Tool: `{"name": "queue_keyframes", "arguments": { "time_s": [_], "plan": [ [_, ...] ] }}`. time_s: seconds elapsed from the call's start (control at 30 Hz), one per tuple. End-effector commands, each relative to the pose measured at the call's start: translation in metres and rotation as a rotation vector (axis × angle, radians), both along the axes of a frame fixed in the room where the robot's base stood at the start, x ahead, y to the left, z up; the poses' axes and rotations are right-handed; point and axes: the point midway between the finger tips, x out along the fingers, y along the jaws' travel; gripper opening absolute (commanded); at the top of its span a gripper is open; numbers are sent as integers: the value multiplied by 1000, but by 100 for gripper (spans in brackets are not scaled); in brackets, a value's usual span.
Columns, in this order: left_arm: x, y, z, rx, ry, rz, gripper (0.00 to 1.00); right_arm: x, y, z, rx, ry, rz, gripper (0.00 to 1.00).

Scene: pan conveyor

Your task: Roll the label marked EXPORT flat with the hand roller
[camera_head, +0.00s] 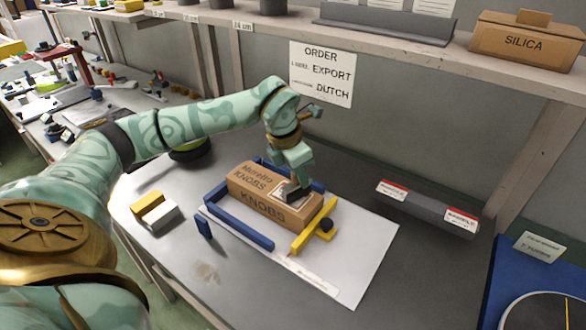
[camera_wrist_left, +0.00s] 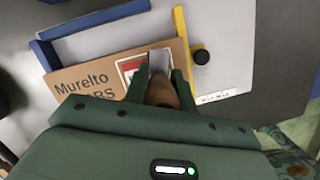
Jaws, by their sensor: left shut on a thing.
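A cardboard box printed "Murelto KNOBS" (camera_head: 262,211) sits in a blue frame (camera_head: 240,230) with a yellow bar (camera_head: 311,231) against its right end. A label with a red part (camera_wrist_left: 130,66) lies on the box's top near that end. Its wording cannot be read, and it is partly hidden. My left gripper (camera_wrist_left: 160,82) is shut on the brown handle of the hand roller (camera_wrist_left: 163,93). The roller's pale grey drum (camera_wrist_left: 159,58) is over the label; whether it touches cannot be told. My right gripper is not in view.
An order card reading EXPORT and DUTCH (camera_head: 322,73) hangs on the back wall. Yellow and white blocks (camera_head: 160,216) lie left of the frame. A grey bar with red-and-white labels (camera_head: 427,208) lies at right. The white board's (camera_head: 355,262) front right is clear.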

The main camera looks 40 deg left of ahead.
Motion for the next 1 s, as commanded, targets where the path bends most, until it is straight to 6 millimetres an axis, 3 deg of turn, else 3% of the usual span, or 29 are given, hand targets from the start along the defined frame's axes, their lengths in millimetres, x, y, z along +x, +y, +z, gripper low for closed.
{"name": "queue_keyframes", "arguments": {
  "time_s": [0.27,1.0],
  "plan": [
    [0,-5,0,-1,1,0,0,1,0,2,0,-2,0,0],
    [-3,22,-2,1,3,2,0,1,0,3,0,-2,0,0]
  ]
}}
